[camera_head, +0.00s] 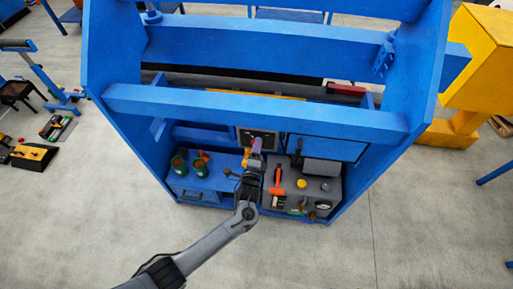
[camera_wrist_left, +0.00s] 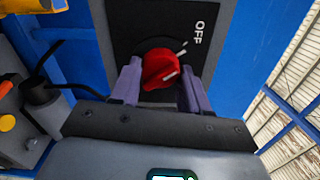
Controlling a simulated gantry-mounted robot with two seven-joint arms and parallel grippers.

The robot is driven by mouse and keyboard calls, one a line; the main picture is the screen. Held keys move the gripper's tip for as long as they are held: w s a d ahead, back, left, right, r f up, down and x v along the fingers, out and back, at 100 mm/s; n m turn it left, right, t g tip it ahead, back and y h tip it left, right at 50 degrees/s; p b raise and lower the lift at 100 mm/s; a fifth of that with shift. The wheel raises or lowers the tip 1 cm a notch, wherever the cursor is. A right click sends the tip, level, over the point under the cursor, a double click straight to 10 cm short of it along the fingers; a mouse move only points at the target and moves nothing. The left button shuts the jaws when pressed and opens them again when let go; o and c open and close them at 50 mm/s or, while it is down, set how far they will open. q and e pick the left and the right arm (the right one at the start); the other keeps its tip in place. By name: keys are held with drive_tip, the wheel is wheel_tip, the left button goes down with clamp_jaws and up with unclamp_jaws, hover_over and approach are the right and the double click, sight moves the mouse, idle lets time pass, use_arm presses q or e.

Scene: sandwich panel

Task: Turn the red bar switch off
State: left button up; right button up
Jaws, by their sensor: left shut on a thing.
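The red bar switch (camera_wrist_left: 160,69) is a red knob with a white line on it, on a black plate (camera_wrist_left: 150,25) in the left wrist view. White "OFF" lettering (camera_wrist_left: 198,32) is at the upper right of the knob, with a white tick mark between them. My left gripper (camera_wrist_left: 161,84) has its two purple fingers on either side of the knob and is shut on it. In the head view, my left gripper (camera_head: 256,147) is in front of the dark switch plate (camera_head: 268,136) and hides the knob. My right gripper is not in view.
A blue frame (camera_head: 250,108) with cross beams stands over the panel. Right of the gripper is a grey box (camera_head: 323,169) with an orange-handled tool (camera_head: 277,180) and a yellow button (camera_head: 301,184). Two green round things (camera_head: 179,165) are on the left. A yellow machine (camera_head: 485,60) stands farther right.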

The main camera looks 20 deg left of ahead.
use_arm(q)
drive_tip(key=shift+n, duration=0.8)
drive_tip(key=o, duration=1.1)
drive_tip(key=shift+c, duration=0.2)
drive_tip(key=shift+s, duration=0.15)
drive_tip(key=p+v, duration=0.1)
drive_tip(key=v, duration=0.9)
drive_tip(key=shift+s, duration=0.3)
drive_tip(key=shift+f, duration=0.1)
